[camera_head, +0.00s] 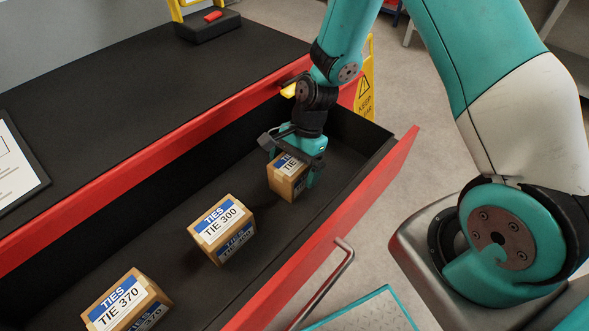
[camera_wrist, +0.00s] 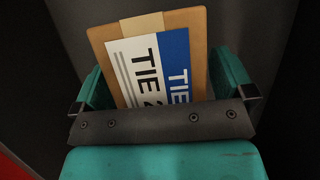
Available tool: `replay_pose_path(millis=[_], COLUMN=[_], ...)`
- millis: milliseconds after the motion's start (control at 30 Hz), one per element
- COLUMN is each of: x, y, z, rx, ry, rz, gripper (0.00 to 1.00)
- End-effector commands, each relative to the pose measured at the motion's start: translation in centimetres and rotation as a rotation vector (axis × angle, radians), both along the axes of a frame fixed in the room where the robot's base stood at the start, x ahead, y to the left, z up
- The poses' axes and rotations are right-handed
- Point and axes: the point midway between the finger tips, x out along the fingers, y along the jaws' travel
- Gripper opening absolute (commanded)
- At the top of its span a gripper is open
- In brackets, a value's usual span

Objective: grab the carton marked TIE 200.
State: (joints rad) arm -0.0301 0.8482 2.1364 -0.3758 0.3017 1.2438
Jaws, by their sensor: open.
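A small brown carton (camera_head: 287,180) with a blue and white label stands in the open drawer, at its far end. In the wrist view the carton (camera_wrist: 150,27) shows "TIE 2" on its label; the rest of the number is hidden by my gripper's dark bar. My gripper (camera_head: 291,167) is over this carton, pointing down. In the wrist view its two teal fingers (camera_wrist: 165,85) are open, one on each side of the carton. I cannot tell whether either finger touches it.
A carton marked TIE 300 (camera_head: 221,229) stands mid-drawer, and one marked TIE 370 (camera_head: 126,302) stands nearer. The red drawer front (camera_head: 340,220) and black drawer wall (camera_head: 365,128) enclose them. A yellow caution sign (camera_head: 366,85) stands beyond the drawer.

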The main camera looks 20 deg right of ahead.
Motion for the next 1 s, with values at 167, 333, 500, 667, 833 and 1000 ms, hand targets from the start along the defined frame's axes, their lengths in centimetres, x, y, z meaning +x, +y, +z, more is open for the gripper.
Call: replay_pose_path(millis=[167, 333, 500, 667, 833, 1000], x=[0.0, 0.0, 0.0, 0.1, 0.1, 0.2], y=[0.0, 0.0, 0.0, 0.0, 0.0, 0.0], z=[0.0, 0.0, 0.0, 0.7, 3.8, 9.2], rx=[0.0, 0.0, 0.001, 0.001, 0.001, 0.0], ry=[0.0, -0.001, -0.001, -0.004, -0.006, -0.01], rz=[0.0, 0.0, 0.001, 0.0, 0.0, 0.001], gripper=[0.68, 0.44, 0.44, 0.44, 0.44, 0.44])
